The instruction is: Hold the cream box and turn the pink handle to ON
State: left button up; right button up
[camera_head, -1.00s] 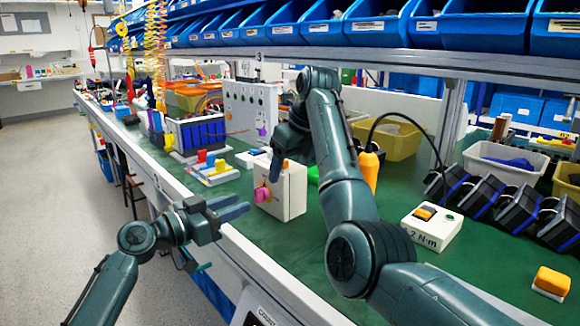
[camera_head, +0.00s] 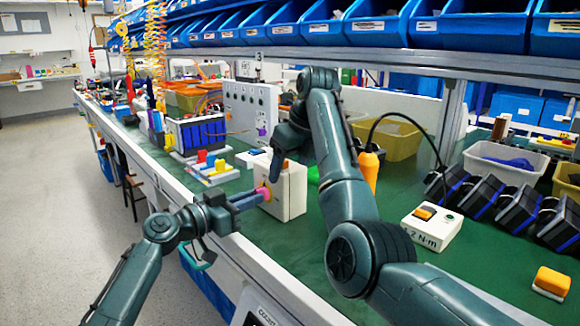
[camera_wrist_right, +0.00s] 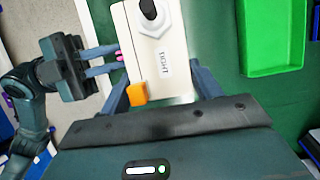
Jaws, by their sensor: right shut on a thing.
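The cream box (camera_head: 292,190) stands on the green bench near its front edge. In the right wrist view the cream box (camera_wrist_right: 158,58) shows a black knob and a "TIGHT" label. My right gripper (camera_head: 283,165) is shut on the box from above, with one finger on each side. The orange part (camera_wrist_right: 137,92) sits at the box's edge between these fingers. The pink handle (camera_head: 264,192) is on the box's front face, partly hidden. My left gripper (camera_head: 262,196) has its fingers apart at the handle. Pink shows between its fingertips in the wrist view; contact is unclear.
A white box with an orange switch (camera_head: 432,228) stands to the right, with several black-and-blue units (camera_head: 500,205) behind it. An orange bottle (camera_head: 370,170) stands behind my right arm. Coloured blocks on a white base (camera_head: 213,170) lie to the left.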

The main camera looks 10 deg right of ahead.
pick_arm(q)
grip_shut()
